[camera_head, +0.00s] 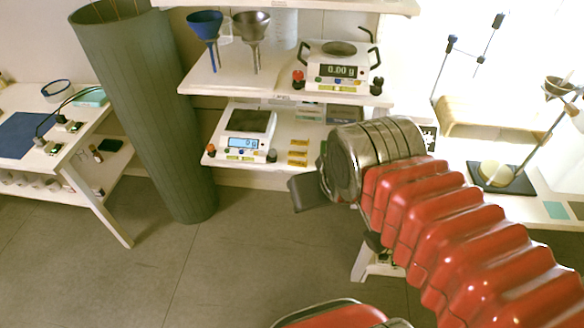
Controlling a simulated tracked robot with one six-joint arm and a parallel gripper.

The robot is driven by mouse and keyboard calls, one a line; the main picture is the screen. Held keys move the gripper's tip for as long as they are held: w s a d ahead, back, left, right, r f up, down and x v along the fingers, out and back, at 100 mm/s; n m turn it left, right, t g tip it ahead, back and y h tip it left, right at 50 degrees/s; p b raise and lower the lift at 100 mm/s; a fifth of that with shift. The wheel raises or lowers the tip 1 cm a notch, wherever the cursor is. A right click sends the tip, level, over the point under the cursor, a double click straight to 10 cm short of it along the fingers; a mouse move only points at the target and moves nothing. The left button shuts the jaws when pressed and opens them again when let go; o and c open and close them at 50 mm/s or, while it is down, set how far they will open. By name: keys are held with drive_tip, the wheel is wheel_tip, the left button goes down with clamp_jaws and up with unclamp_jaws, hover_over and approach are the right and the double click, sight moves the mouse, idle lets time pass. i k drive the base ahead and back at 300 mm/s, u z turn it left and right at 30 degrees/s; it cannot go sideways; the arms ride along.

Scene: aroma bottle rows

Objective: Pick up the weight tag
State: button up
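I cannot pick out the weight tag for certain. Small yellow-orange labels (298,157) lie on the lower white shelf, right of a scale; their markings are too small to read. My red ribbed arm reaches in from the lower right. At its end, a dark finger-like part of my gripper (310,193) sticks out to the left of the metal wrist, below and in front of the lower shelf in the picture. The rest of the gripper is hidden behind the wrist, so its opening does not show. No held object is visible.
A lower scale (246,133) stands left of the labels, and another scale (338,68) is on the shelf above, near two funnels (206,30). A tall green cylinder (150,110) leans left of the shelves. A white table (70,130) is far left. Grey floor lies open below.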

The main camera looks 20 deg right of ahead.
sight(293, 155)
drive_tip(key=u, duration=0.4)
drive_tip(key=k, duration=0.85)
drive_tip(key=u, duration=0.7)
drive_tip(key=i, duration=1.7)
drive_tip(key=z, duration=0.6)
drive_tip(key=i, duration=0.4)
drive_tip(key=z, duration=0.2)
